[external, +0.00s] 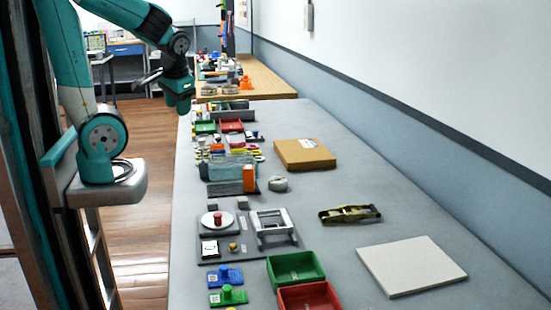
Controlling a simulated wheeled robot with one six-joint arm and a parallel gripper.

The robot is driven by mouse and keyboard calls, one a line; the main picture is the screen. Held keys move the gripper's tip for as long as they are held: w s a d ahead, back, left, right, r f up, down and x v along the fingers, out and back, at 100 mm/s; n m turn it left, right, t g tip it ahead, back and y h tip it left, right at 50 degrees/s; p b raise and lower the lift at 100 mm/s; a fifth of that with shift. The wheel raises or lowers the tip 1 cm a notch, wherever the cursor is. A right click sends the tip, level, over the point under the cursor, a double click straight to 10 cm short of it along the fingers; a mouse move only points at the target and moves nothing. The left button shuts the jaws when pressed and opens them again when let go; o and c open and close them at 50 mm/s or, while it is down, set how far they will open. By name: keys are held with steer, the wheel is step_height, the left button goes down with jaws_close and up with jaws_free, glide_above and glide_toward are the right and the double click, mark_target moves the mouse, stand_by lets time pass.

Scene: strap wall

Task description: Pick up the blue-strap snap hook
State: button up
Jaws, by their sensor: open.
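My gripper (148,78) hangs at the end of my raised arm in the upper left. It is small and partly turned away, and it looks open and empty. It is over the floor side, left of the long grey table. Narrow coloured straps (222,22) hang at the far end of the room, near the wall's edge. They are too small to tell which is the blue one, and no snap hook can be made out. My gripper is apart from the straps.
The grey table (345,235) holds green (296,267) and red (310,296) bins, a cardboard box (304,154), a white board (411,266) and several small parts. A wooden bench (262,80) stands beyond. A wall runs along the right. Wooden floor (145,220) is clear left of the table.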

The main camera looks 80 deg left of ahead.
steer(key=shift+o, duration=0.4)
steer(key=w+a+f+m+h+b, duration=0.1)
steer(key=w+a+m+h, duration=0.15)
steer(key=w+a, duration=0.75)
steer(key=s+a+f+m+h+b, duration=0.1)
steer(key=a+f+m, duration=0.15)
steer(key=a, duration=0.65)
steer(key=s+a+f+m+h, duration=0.15)
steer(key=a+f, duration=0.25)
steer(key=a, duration=0.4)
steer(key=shift+m+y, duration=0.25)
steer(key=shift+y, duration=0.15)
steer(key=f, duration=0.6)
steer(key=f+p, duration=0.1)
steer(key=f, duration=0.2)
steer(key=shift+w+f, duration=0.35)
steer(key=shift+w, duration=0.05)
steer(key=shift+w+f+p, duration=0.15)
steer(key=shift+f+p, duration=0.15)
steer(key=shift+f, duration=1.3)
steer(key=shift+w+f+p, duration=0.1)
steer(key=shift+f+p, duration=0.2)
steer(key=shift+f, duration=1.25)
steer(key=shift+c, duration=0.2)
